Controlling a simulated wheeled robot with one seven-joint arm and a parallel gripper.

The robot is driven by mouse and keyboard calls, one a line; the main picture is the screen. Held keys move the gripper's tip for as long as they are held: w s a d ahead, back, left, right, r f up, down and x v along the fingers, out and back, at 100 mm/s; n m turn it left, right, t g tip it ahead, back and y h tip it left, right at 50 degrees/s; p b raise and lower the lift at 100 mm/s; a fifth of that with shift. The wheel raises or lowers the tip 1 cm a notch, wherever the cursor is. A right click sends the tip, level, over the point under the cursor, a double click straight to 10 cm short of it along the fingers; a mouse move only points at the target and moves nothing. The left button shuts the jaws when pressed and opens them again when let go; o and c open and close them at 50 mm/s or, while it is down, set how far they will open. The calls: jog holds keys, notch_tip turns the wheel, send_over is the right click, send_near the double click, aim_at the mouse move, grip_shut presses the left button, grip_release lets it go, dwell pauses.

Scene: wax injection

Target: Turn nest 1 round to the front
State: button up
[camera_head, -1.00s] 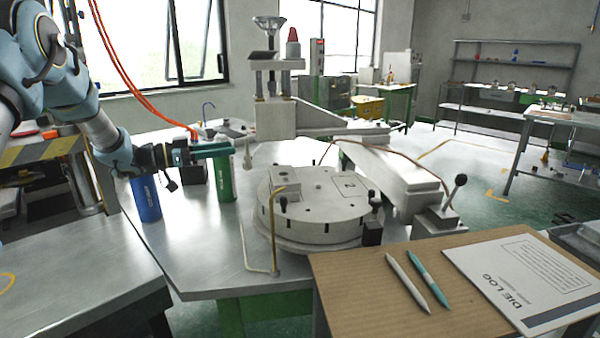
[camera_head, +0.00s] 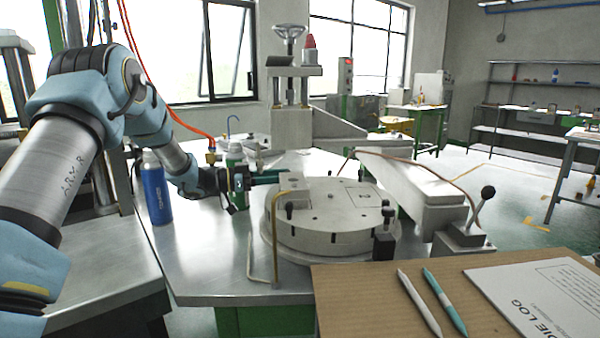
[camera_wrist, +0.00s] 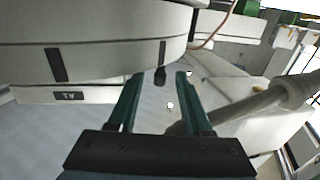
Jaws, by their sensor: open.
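The round turntable (camera_head: 325,240) stands on the metal bench, with dark slots around its rim. Its top bears a plate marked 2 (camera_head: 363,197) at the right and a pale block (camera_head: 293,184) at the left; I see no number 1 on top. My gripper (camera_head: 281,177) is by the turntable's left back side, fingers pointing right. In the wrist view, my gripper (camera_wrist: 160,77) is open, with the turntable rim (camera_wrist: 110,60) just above the fingertips. A small dark peg (camera_wrist: 160,76) shows between the tips; whether they touch it I cannot tell.
A bent brass rod (camera_head: 273,235) stands at the turntable's front left, and a black-knobbed lever (camera_head: 487,193) at right. A cardboard-coloured board (camera_head: 380,300) with pens fills the front right.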

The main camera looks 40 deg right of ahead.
jog(key=shift+p+x, duration=0.5)
jog(key=shift+x, duration=2.05)
grip_shut()
